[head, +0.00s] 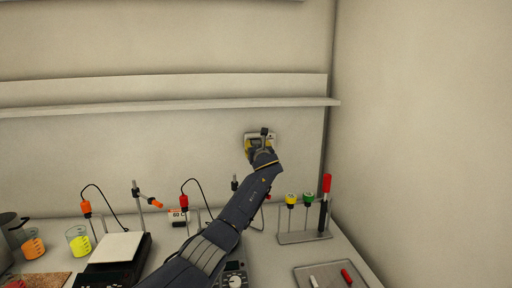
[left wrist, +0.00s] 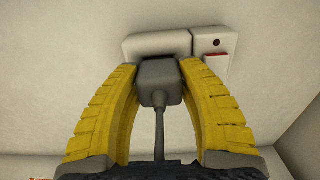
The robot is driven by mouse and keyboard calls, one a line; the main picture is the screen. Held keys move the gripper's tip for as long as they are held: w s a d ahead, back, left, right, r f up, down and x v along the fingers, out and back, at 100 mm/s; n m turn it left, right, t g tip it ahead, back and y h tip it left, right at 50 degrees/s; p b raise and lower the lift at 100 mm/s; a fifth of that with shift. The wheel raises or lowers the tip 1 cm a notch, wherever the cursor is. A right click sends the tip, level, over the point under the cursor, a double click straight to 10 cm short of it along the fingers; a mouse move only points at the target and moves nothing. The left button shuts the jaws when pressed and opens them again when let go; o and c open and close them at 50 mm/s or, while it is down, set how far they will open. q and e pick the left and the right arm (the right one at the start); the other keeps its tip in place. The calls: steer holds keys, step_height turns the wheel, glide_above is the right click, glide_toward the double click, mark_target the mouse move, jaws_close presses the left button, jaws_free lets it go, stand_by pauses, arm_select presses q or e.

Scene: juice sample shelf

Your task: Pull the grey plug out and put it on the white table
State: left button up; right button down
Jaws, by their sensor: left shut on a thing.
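The grey plug (left wrist: 160,82) is between the yellow fingers of my left gripper (left wrist: 160,75), which is shut on it. Its grey cord runs down toward the gripper's base in the left wrist view. The plug is against the white socket plate (left wrist: 127,47) on the wall; I cannot tell whether its pins are inside. In the head view my left gripper (head: 260,146) reaches up to the socket plate (head: 272,137), with a dark part of the plug showing. The white table (head: 345,247) runs along the wall below. My right gripper is not in view.
A shelf (head: 170,106) crosses the wall above the table. A rack (head: 303,237) with a red-handled tool (head: 326,190) and a metal tray (head: 330,275) stand at the right. A scale (head: 115,255), beakers (head: 79,241) and a meter (head: 235,277) crowd the left and middle.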

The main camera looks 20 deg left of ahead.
arm_select(q)
jaws_close()
steer(key=shift+s+d, duration=0.1)
steer(key=shift+s, duration=0.05)
steer(key=shift+s, duration=0.15)
steer(key=shift+s+d, duration=0.25)
steer(key=shift+s, duration=0.15)
stand_by(0.8)
steer(key=shift+v, duration=1.55)
